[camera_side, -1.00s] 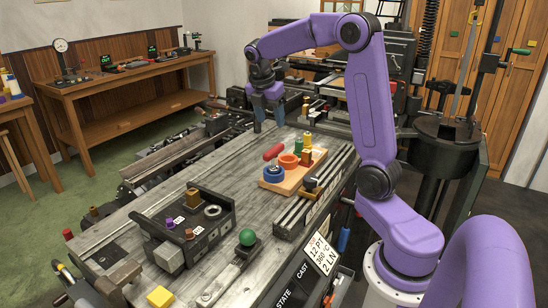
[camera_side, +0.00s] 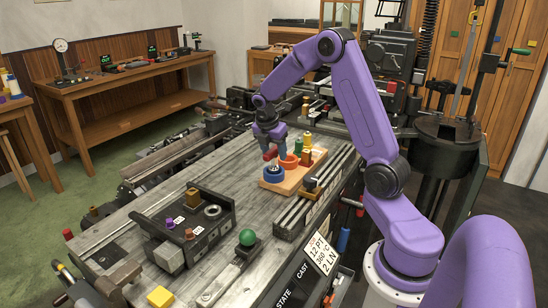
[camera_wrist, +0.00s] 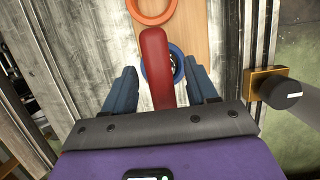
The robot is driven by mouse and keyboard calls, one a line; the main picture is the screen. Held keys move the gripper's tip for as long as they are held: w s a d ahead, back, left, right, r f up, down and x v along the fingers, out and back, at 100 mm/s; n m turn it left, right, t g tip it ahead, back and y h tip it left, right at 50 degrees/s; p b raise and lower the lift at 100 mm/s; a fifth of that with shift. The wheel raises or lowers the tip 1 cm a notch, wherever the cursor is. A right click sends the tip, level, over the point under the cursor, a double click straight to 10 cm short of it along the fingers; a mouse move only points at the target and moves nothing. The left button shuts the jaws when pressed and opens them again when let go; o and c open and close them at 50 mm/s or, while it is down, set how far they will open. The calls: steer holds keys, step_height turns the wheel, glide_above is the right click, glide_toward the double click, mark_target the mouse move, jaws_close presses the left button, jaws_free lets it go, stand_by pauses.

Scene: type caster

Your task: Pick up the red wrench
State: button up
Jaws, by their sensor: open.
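The red wrench shows as a long red bar with a rounded end in the wrist view (camera_wrist: 154,65); no jaw shape can be made out. In the side view its visible part (camera_side: 270,155) is at the left edge of the wooden board (camera_side: 288,186), below my gripper. My gripper (camera_wrist: 160,70) is open, with one blue finger on each side of the bar and a gap to both. In the side view my gripper (camera_side: 269,145) is low over the bar and hides part of it.
A blue ring (camera_side: 273,170) and an orange ring (camera_side: 289,161) sit on the board close to the bar. Green (camera_side: 308,139) and brown-red (camera_side: 306,157) pieces stand behind. A brass block with a dark knob (camera_wrist: 268,84) is right in the wrist view. Bare bench lies left of the board.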

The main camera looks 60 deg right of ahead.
steer(key=shift+x, duration=0.85)
jaws_close()
steer(key=shift+r, duration=0.1)
